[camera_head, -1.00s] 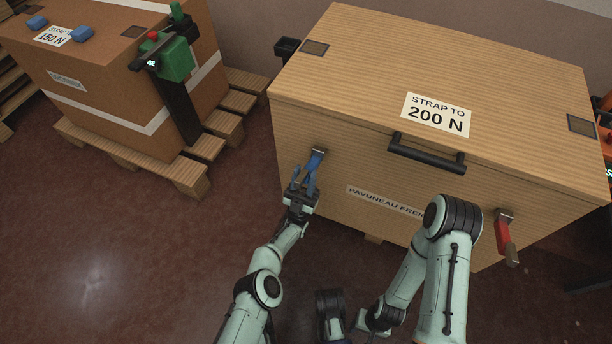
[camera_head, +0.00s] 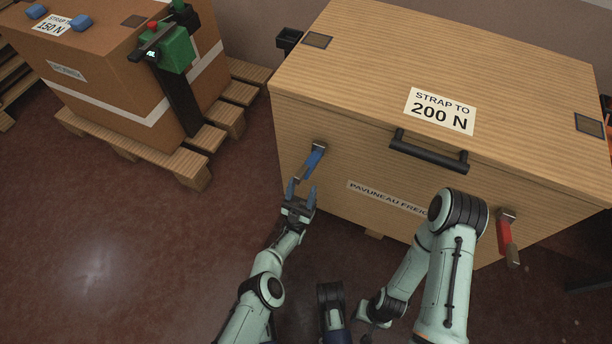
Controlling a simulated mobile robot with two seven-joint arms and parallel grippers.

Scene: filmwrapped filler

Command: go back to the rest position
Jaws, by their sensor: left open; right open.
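My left gripper (camera_head: 301,191) is open and empty, in front of the large wooden crate (camera_head: 312,100). Its two fingers point up toward the blue latch handle (camera_head: 313,161) on the crate's front, with its fingertips just below the handle's lower end. I see no grip on the handle. My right arm (camera_head: 447,270) is bent at lower right, its elbow in front of the crate and its forearm folding down and left. I cannot make out the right gripper's fingers.
A red latch handle (camera_head: 504,235) hangs on the crate's front right, near my right elbow. A black bar handle (camera_head: 428,151) sticks out at the lid edge. A strapped carton (camera_head: 108,75) with a green tool (camera_head: 177,50) stands on a pallet (camera_head: 190,168) at left. The floor at left is clear.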

